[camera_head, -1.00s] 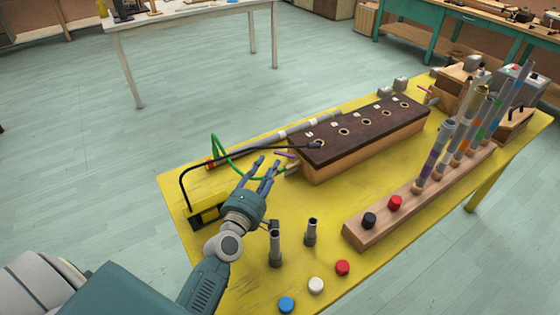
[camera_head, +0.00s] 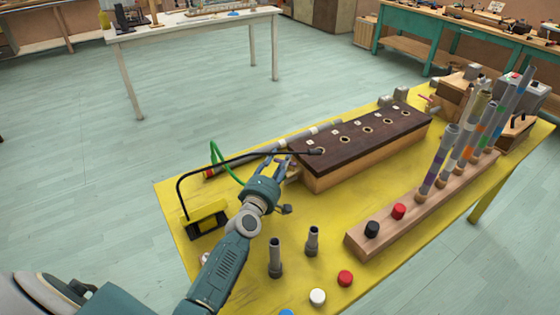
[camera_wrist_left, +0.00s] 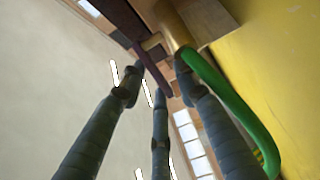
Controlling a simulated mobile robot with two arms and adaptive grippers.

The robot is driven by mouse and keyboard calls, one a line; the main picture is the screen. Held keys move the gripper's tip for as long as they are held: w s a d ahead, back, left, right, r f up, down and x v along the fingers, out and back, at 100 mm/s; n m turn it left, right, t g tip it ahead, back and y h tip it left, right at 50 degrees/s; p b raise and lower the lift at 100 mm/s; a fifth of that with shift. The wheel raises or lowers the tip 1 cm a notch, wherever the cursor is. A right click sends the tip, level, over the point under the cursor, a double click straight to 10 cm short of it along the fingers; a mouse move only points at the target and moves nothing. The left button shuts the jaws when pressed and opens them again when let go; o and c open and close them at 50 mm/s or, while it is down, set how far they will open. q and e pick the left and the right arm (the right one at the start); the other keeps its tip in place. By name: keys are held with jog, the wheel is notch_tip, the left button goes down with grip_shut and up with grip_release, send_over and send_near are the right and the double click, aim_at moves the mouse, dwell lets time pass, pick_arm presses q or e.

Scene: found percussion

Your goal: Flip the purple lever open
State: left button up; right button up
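The purple lever (camera_wrist_left: 160,78) shows in the left wrist view as a dark purple bar by a brass-coloured fitting (camera_wrist_left: 152,42), at the end of the long wooden box (camera_head: 365,150) with the dark top. In the head view the lever is mostly hidden by my fingers. My left gripper (camera_head: 275,164) is at the box's near left end, its three fingers spread open. In the left wrist view the lever points down between the fingertips (camera_wrist_left: 158,82). I cannot tell whether any finger touches it. My right gripper is not in view.
A green hose (camera_head: 220,165) curves beside the gripper, and a black cable arches above from a yellow-black device (camera_head: 207,218). Two grey tubes (camera_head: 275,258) stand in front. A wooden rack (camera_head: 420,205) with coloured tubes is at right. The yellow table (camera_head: 225,268) has loose caps.

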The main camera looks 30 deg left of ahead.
pick_arm(q)
jog(key=shift+w, duration=0.1)
grip_shut()
jog(key=shift+d+r+n+y+p, duration=0.1)
jog(key=shift+r+n+y+p, duration=0.25)
jog(key=shift+y+p, duration=0.4)
jog(key=shift+s+f+n+y+p, duration=0.3)
jog(key=shift+n+y+p, duration=0.15)
jog(key=shift+p, duration=0.1)
jog(key=shift+f, duration=0.1)
grip_release()
jog(key=shift+v, duration=3.75)
